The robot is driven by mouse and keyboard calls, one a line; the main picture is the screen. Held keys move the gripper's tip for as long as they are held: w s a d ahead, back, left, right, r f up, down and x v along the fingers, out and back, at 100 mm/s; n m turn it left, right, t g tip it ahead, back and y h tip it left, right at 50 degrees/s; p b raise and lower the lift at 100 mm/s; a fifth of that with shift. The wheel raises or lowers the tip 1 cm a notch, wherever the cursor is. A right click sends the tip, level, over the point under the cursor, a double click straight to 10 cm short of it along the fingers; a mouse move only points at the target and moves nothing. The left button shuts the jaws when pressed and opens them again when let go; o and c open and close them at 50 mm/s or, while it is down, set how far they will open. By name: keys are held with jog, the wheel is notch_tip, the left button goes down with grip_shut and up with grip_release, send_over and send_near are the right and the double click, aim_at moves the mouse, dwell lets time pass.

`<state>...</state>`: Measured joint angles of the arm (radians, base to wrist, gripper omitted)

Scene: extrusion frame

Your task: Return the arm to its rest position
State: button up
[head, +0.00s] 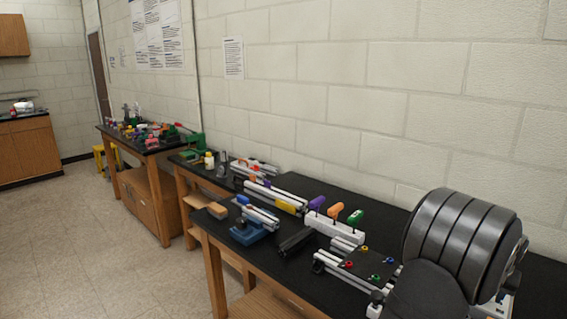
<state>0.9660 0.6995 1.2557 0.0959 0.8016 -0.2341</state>
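A large dark grey ribbed cylinder (462,245), which looks like a link of my own arm, fills the lower right of the head view. It hides the right part of the black bench top (285,182). My gripper's fingers do not show in this view, so I cannot see its opening or whether it holds anything.
On the bench are aluminium extrusions, a dark plate (368,266) with coloured knobs, a white rack (335,229) with purple, orange and green handled tools, and a blue fixture (248,233). A cluttered bench (150,150) stands farther back. A block wall runs behind.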

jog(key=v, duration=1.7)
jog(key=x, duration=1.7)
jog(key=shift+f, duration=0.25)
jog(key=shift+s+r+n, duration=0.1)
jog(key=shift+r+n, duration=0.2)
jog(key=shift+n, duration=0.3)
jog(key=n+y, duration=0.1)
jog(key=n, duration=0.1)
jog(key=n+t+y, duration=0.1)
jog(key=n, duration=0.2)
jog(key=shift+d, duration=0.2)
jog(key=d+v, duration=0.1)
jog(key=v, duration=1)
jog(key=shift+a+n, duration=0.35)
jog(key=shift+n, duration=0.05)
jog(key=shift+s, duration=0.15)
